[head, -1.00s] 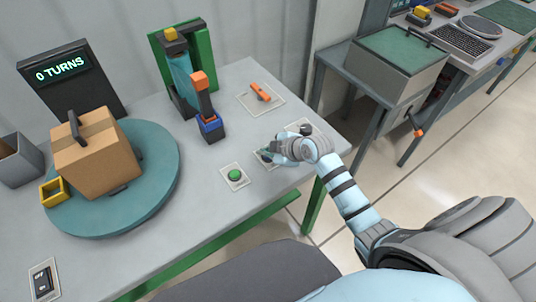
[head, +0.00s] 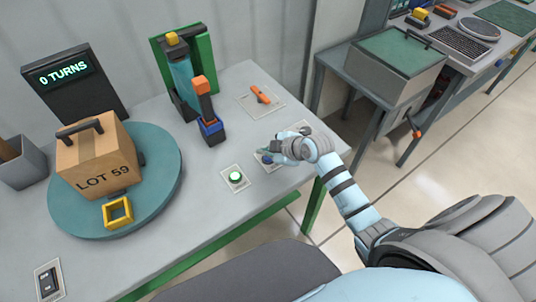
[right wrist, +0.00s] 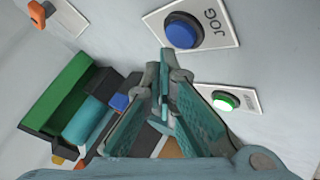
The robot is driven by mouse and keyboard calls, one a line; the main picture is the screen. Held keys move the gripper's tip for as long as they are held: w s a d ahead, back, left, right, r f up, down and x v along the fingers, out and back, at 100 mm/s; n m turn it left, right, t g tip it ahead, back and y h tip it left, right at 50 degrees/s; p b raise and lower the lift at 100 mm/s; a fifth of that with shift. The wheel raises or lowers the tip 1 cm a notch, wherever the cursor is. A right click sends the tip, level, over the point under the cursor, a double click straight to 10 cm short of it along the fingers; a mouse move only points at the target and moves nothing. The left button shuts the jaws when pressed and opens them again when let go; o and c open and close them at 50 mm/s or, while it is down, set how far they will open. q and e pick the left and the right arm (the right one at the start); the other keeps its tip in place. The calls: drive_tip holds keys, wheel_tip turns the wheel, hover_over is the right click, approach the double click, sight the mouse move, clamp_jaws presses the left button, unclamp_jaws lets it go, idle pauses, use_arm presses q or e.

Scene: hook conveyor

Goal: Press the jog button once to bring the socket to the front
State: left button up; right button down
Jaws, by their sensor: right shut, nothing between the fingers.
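The blue jog button (right wrist: 182,31) sits on a white plate marked JOG in the right wrist view. My right gripper (right wrist: 165,72) is shut and empty, its tips just short of the button in that picture; I cannot tell whether they touch. In the head view the right gripper (head: 270,154) hides most of the jog button. The yellow square socket (head: 117,211) is at the near edge of the teal turntable (head: 165,190), in front of a cardboard box (head: 97,158) marked LOT 59. My left gripper is not in view.
A second button (head: 235,177), green and lit white, is left of the jog button. A display (head: 64,75) reads 0 TURNS. A green-backed fixture (head: 203,62) and an orange switch (head: 261,95) stand behind. A black switch (head: 48,281) is at front left.

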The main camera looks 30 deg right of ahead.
sight(267, 159)
wheel_tip(267, 159, up, 5)
drive_tip(key=p, duration=0.5)
drive_tip(key=shift+f, duration=0.1)
idle(0.4)
idle(0.3)
